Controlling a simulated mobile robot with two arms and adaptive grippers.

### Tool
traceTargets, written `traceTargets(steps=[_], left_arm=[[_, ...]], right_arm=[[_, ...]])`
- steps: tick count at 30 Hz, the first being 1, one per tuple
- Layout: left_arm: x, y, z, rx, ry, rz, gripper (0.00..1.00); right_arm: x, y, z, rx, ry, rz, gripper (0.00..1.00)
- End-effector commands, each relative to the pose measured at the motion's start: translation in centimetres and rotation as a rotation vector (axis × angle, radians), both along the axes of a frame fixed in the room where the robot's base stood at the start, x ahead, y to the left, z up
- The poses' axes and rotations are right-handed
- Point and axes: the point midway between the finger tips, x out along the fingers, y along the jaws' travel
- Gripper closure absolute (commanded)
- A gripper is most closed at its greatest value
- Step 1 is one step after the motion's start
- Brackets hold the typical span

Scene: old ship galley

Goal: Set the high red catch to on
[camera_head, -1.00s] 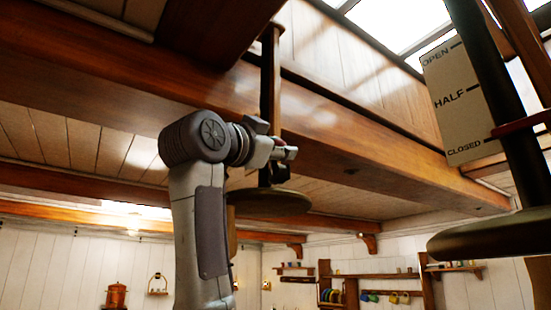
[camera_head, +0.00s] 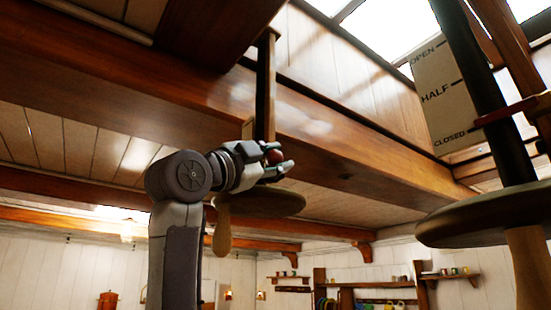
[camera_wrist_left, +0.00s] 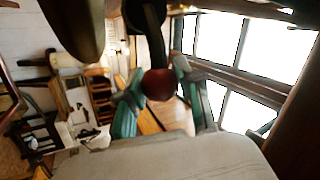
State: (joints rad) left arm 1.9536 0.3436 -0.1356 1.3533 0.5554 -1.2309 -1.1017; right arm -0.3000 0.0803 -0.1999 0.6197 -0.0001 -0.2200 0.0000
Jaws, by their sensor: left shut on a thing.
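The red catch shows as a round dark red knob (camera_head: 274,156) beside a dark upright post under the wooden beam in the head view. My left gripper (camera_head: 276,162) is at the knob, its fingers shut on it. In the left wrist view the red knob (camera_wrist_left: 158,85) sits between the two greenish fingers of the left gripper (camera_wrist_left: 160,92). No on or off marking for the catch is readable. My right gripper is not in view.
At right, a board (camera_head: 437,90) reads OPEN, HALF, CLOSED. Next to it are a dark pole (camera_head: 484,90) and a larger disc (camera_head: 490,217). The long beam (camera_head: 160,85) runs overhead.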

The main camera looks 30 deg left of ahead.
Motion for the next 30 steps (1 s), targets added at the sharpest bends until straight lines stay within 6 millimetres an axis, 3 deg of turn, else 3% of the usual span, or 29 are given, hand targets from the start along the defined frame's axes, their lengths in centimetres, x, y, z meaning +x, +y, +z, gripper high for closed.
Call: traceTargets(steps=[8, 9, 13, 23, 30], left_arm=[[0.1, -0.2, -0.3, 0.005, 0.006, -0.003, 1.00], [0.2, -0.2, -0.3, 0.005, 0.006, -0.003, 0.60], [0.1, -0.2, -0.3, 0.005, 0.005, -0.002, 0.38], [-0.1, 0.0, -0.2, 0.002, 0.002, -0.001, 0.38], [-2.9, 0.7, -1.5, 0.002, -0.001, 0.002, 0.38]], right_arm=[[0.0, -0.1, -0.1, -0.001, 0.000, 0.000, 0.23], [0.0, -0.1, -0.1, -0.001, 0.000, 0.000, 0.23], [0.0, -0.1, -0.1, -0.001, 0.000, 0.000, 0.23], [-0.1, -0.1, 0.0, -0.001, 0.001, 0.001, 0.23], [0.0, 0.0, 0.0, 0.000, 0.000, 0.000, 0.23]])
